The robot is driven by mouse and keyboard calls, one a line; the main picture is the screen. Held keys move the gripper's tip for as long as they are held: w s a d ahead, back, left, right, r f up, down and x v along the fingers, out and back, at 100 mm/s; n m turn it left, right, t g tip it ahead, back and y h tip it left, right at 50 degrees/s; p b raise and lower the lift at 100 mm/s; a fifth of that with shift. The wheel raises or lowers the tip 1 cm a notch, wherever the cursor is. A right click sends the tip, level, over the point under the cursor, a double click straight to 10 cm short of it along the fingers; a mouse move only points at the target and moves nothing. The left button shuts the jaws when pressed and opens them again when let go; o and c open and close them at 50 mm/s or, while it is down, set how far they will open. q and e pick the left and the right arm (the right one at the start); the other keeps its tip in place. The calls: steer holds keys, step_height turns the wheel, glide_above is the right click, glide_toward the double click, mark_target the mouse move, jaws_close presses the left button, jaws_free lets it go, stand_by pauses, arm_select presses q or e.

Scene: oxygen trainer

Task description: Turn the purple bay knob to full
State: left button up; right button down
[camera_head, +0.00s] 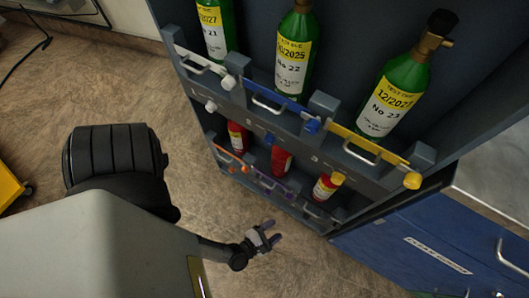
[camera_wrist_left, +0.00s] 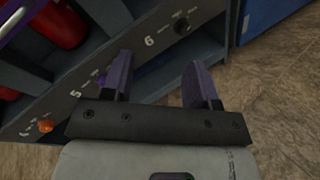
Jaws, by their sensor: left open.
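The rack's lower row has a bay with a purple bar (camera_head: 268,182) in front of a red cylinder (camera_head: 281,161). In the left wrist view the purple knob (camera_wrist_left: 101,78) sits on the grey panel by the number 5, partly hidden behind one finger. Its pointer setting cannot be read. My left gripper (camera_head: 272,231) is open and empty, in front of the lower row and apart from it in the head view. In the left wrist view its fingers (camera_wrist_left: 158,62) point toward the panel between the numbers 5 and 6. My right gripper is not in view.
An orange knob (camera_wrist_left: 46,126) and a black knob (camera_wrist_left: 182,27) flank the purple one on the panel. Green cylinders (camera_head: 293,55) stand above, behind white, blue and yellow bars. A blue cabinet (camera_head: 400,240) stands at right. The floor (camera_head: 310,265) before the rack is clear.

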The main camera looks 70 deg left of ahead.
mark_target(267, 192)
arm_select(q)
steer(key=s+a+f+n+g+y+b, duration=0.1)
steer(key=s+a+f+n+y+b, duration=0.3)
steer(key=s+a+f+n+y, duration=0.3)
steer(key=b+x, duration=0.2)
steer(key=x, duration=1)
steer(key=shift+a+f+n, duration=0.35)
steer(key=shift+f+n, duration=0.05)
steer(key=shift+f, duration=0.15)
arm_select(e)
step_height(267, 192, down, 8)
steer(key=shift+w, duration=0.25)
arm_select(q)
steer(key=shift+s, duration=0.15)
steer(key=c, duration=0.9)
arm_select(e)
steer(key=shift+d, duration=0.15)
